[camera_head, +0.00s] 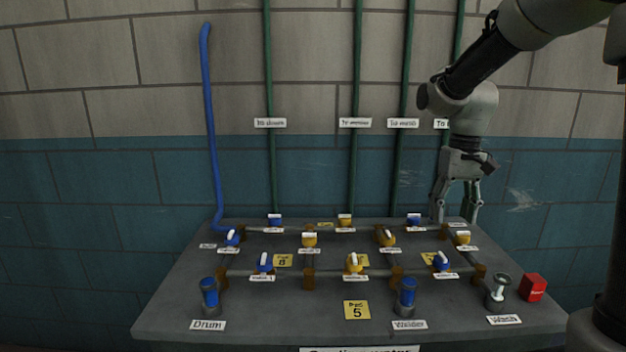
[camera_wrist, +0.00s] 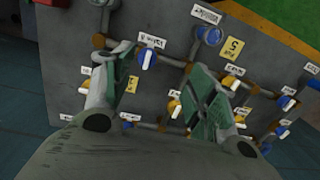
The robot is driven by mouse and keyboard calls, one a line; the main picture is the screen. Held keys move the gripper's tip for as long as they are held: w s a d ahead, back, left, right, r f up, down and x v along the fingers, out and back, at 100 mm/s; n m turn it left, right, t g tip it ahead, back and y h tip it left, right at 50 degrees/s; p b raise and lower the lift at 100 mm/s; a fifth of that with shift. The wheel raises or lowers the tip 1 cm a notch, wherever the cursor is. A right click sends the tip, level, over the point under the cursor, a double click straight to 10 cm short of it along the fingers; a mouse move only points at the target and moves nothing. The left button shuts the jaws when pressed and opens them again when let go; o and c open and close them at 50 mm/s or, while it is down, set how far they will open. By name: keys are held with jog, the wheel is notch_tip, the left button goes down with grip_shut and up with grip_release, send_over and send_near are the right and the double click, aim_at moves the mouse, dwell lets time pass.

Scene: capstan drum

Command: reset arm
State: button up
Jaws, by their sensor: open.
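My gripper (camera_head: 457,212) hangs fingers-down at the end of my arm, above the back right part of the grey valve table. It is open and empty, with its two fingers apart. In the wrist view my gripper (camera_wrist: 160,75) spreads its green pads over the panel, with blue and yellow valve knobs beyond them. A yellow knob (camera_head: 462,237) and a blue knob (camera_head: 414,219) lie near it in the head view. The far finger overlaps a label on a pipe behind it. No touch with any knob is visible.
The table (camera_head: 250,337) carries several pipes and knobs. A metal plunger (camera_head: 498,288) and a red block (camera_head: 532,287) sit at the right. A blue hose (camera_head: 211,130) and green pipes (camera_head: 268,70) run up the wall.

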jog(key=s+d+r+t, duration=0.2)
jog(key=s, duration=0.8)
jog(key=s+d+r+t, duration=0.3)
jog(key=s, duration=0.8)
jog(key=shift+d, duration=0.1)
dwell(0.7)
